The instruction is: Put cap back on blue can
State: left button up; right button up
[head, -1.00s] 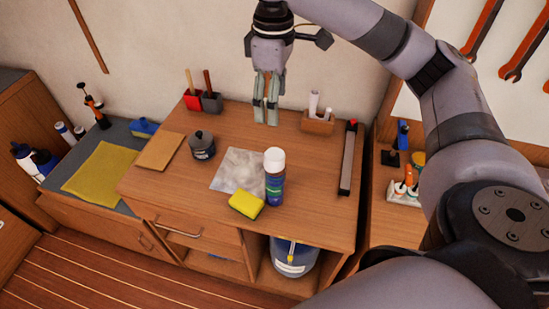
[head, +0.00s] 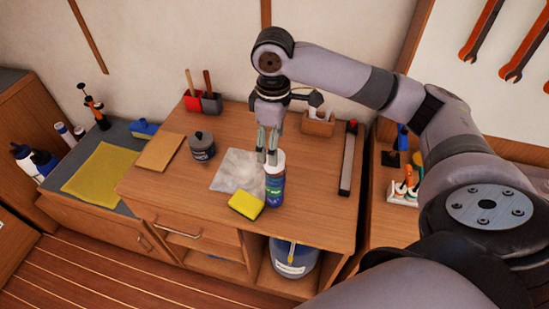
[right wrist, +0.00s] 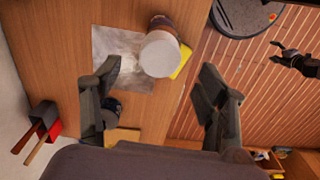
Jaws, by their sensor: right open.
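The blue can (head: 275,188) stands upright near the front of the wooden bench, with a white top (head: 279,158). In the right wrist view the white top (right wrist: 160,55) shows as a round pale disc. I cannot tell whether this is a cap seated on it or the can's own top. My right gripper (head: 267,154) points down with its fingers apart, at the back left of the can's top in the head view. In the right wrist view the open, empty fingers (right wrist: 160,78) frame a space just short of the white top.
A yellow sponge (head: 246,205) lies close beside the can, and a grey cloth (head: 232,172) lies behind it. A dark lidded pot (head: 202,147) stands left; a long bar tool (head: 348,165) lies right. Red and grey holders (head: 209,103) stand at the back.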

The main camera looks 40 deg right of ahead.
jog(key=shift+w+f+p, duration=0.1)
jog(key=shift+f+p, duration=0.85)
jog(key=shift+f, duration=1.65)
pick_arm(q)
jog(key=shift+r, duration=0.9)
pick_arm(e)
jog(key=shift+c, duration=0.2)
jog(key=c, duration=0.9)
notch_tip(320, 180, up, 10)
jog(key=shift+w+r+b, duration=0.1)
jog(key=shift+r+b, duration=0.1)
jog(key=shift+b, duration=0.75)
pick_arm(q)
jog(key=shift+f+p, duration=0.1)
jog(key=shift+p, duration=0.75)
pick_arm(e)
notch_tip(320, 180, up, 10)
jog(key=shift+f, duration=0.15)
